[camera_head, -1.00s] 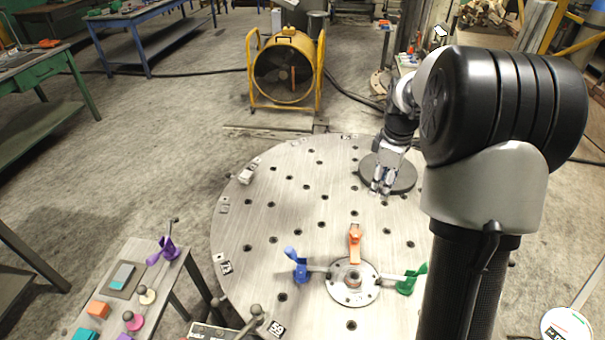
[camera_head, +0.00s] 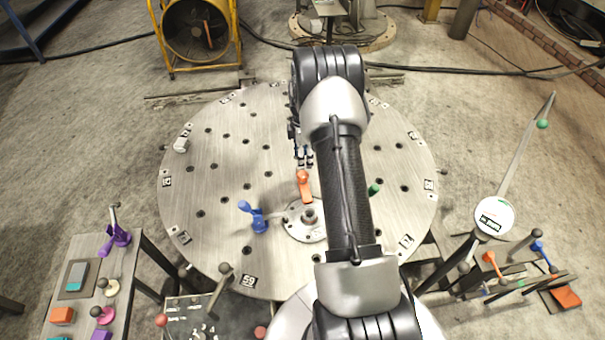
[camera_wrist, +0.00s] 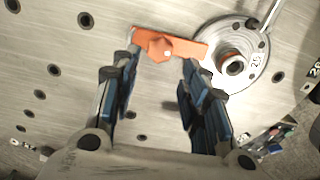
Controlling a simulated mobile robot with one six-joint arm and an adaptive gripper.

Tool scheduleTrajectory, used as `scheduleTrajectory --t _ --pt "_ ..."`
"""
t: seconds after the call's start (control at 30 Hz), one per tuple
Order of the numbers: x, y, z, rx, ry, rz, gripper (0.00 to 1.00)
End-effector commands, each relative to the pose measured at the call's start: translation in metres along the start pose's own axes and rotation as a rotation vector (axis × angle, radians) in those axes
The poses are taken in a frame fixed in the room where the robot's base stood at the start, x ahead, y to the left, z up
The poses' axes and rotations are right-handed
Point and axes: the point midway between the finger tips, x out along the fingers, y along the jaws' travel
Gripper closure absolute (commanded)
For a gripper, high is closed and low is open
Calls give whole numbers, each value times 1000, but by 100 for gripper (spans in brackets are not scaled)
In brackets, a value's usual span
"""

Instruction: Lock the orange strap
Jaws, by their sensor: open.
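The orange strap (camera_head: 304,186) lies at the far side of the round metal hub (camera_head: 296,226) on the perforated round table. In the wrist view the orange strap (camera_wrist: 168,46) runs out from the hub (camera_wrist: 256,75), with a broader faceted part in its middle. My gripper (camera_head: 304,158) is just beyond the strap's outer end in the head view. In the wrist view my gripper (camera_wrist: 158,66) is open, its two fingertips on either side of the strap's faceted part. Nothing is held. I cannot tell if a fingertip touches it.
A blue strap (camera_head: 252,215) stands left of the hub. A green strap (camera_head: 375,190) shows partly behind my arm on the right. A small table with colored pieces (camera_head: 122,262) is at lower left, and a white dial (camera_head: 494,217) at right. The table's left side is mostly clear.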

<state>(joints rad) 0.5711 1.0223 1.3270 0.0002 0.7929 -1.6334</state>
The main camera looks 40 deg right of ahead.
Motion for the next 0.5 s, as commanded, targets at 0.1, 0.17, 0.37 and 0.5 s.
scheduleTrajectory --t 0.1,0.17,0.37,0.5 --pt "30 -1 0 0 0 -2 59" --pt "42 -1 0 0 0 -2 59" --pt "70 0 0 0 0 0 59" --pt "79 0 0 0 0 1 59"
